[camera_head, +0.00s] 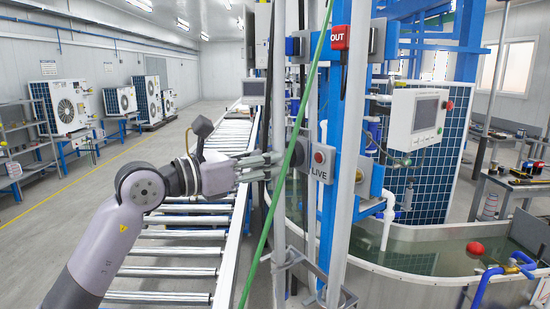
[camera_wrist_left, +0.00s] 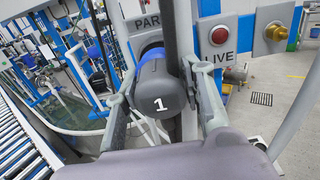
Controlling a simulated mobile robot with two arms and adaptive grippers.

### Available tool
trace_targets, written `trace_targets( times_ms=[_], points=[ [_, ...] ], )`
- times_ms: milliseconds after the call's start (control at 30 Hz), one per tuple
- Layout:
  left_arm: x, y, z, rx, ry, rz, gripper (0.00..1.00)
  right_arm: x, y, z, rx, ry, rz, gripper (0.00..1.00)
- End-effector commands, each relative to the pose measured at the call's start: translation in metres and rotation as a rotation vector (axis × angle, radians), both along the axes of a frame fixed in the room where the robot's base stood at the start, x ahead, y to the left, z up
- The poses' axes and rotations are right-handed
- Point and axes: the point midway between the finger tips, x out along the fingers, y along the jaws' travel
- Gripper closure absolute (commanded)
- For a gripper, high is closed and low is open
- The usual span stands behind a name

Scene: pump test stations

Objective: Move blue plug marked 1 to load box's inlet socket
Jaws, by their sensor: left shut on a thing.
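The plug marked 1 (camera_wrist_left: 158,92) has a dark grey body and a blue front part in the left wrist view. Its front end is at a grey plate with a label starting "PAR"; I cannot tell whether it is seated there or just apart. My left gripper (camera_head: 266,164) is shut on the plug, with one finger on each side of it. In the head view the plug is hidden by the gripper and the posts. I cannot identify the load box's inlet socket with certainty. My right gripper is not in view.
A box marked LIVE (camera_head: 321,165) with a red button stands right of the gripper. A red tag marked OUT (camera_head: 340,38) hangs above. A green hose (camera_head: 285,165) and grey posts cross close by. A roller conveyor (camera_head: 172,253) lies left, a water tank (camera_head: 430,250) right.

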Motion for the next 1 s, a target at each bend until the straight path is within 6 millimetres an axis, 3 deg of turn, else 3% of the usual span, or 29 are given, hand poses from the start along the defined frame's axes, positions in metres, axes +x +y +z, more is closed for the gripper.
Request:
trace_targets(
  times_ms=[1000],
  points=[
    [-0.022, 0.034, 0.000, -0.001, -0.002, 0.001, 1.00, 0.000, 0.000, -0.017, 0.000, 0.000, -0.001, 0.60]
  ],
)
